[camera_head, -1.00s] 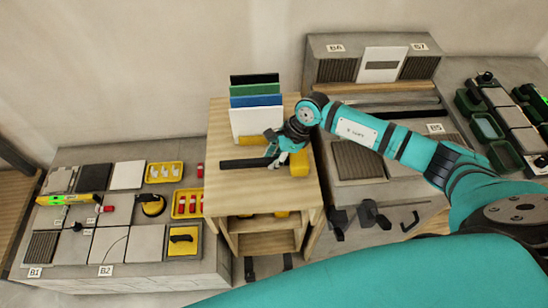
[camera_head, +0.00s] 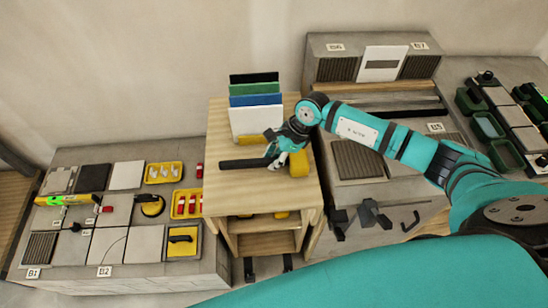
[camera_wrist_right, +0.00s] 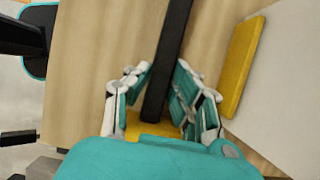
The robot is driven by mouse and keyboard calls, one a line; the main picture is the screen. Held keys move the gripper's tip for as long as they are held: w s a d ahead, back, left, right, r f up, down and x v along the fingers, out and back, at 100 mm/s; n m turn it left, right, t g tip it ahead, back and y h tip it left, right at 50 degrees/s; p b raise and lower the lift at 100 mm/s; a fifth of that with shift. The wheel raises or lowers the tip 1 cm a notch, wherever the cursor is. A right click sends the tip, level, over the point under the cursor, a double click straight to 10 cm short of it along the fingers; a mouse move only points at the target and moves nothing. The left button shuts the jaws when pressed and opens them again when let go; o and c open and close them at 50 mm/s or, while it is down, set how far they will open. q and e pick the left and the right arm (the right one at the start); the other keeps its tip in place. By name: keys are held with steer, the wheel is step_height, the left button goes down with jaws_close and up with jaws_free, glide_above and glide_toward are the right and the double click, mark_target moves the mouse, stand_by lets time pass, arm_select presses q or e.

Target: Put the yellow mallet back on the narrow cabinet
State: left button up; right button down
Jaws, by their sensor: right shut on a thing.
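The yellow mallet has a long black handle (camera_head: 242,164) and a yellow head (camera_head: 298,163), partly hidden by my gripper. It lies level at the wooden top of the narrow cabinet (camera_head: 225,190); I cannot tell whether it touches the top. My right gripper (camera_head: 273,160) is shut on the mallet's handle close to the head. In the right wrist view the handle (camera_wrist_right: 174,50) runs between the fingers (camera_wrist_right: 160,97), and part of the yellow head shows below them.
Upright white, blue, green and black panels (camera_head: 255,121) stand behind the mallet on the cabinet, with a yellow piece at their foot. A low grey bench (camera_head: 140,270) with tiles and yellow trays is at left. A grey counter (camera_head: 395,190) is at right.

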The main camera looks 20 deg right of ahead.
steer(key=c, duration=1.1)
jaws_free()
steer(key=shift+o, duration=0.2)
